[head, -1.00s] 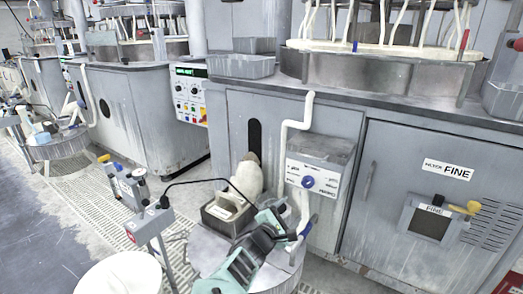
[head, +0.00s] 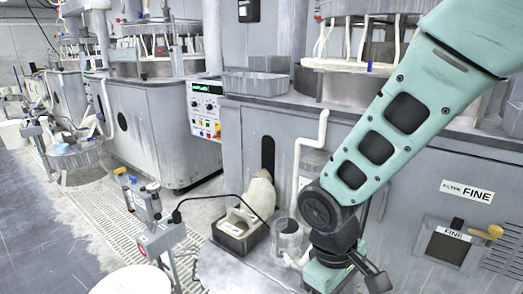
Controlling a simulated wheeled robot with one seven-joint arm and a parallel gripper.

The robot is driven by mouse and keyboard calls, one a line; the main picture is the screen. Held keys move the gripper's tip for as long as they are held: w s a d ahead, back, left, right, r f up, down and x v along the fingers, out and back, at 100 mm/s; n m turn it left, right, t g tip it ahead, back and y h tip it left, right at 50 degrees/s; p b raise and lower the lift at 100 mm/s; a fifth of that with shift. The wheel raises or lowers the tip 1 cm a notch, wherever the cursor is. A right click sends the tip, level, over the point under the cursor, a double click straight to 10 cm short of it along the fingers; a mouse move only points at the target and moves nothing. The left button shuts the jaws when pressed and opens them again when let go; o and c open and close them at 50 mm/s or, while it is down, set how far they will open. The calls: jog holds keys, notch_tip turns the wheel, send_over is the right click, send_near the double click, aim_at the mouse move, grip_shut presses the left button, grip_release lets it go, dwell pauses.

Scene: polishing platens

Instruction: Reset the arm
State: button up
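My teal arm comes in from the upper right and reaches down to a dark round wrist joint in the head view. My gripper (head: 352,268) is at its lower end, low and right of centre. It is in front of the grey cabinet and over the right part of a low round stand (head: 235,272). Its fingers are small, dark and partly hidden, so I cannot tell whether it is open or shut. I see nothing clearly held in it.
On the stand are a dark bin (head: 238,236) with a pale object in it and a clear container (head: 287,238) close to my wrist. A grey cabinet marked FINE (head: 465,192) stands behind. A pole-mounted box (head: 160,240) stands left. Open floor (head: 45,215) lies far left.

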jog(key=s+r+t+y, duration=0.1)
jog(key=s+r+y, duration=0.2)
jog(key=s+r, duration=0.6)
notch_tip(320, 180, up, 15)
jog(key=s+p, duration=0.2)
jog(key=p, duration=1.4)
jog(key=shift+d, duration=0.4)
jog(key=shift+r, duration=0.1)
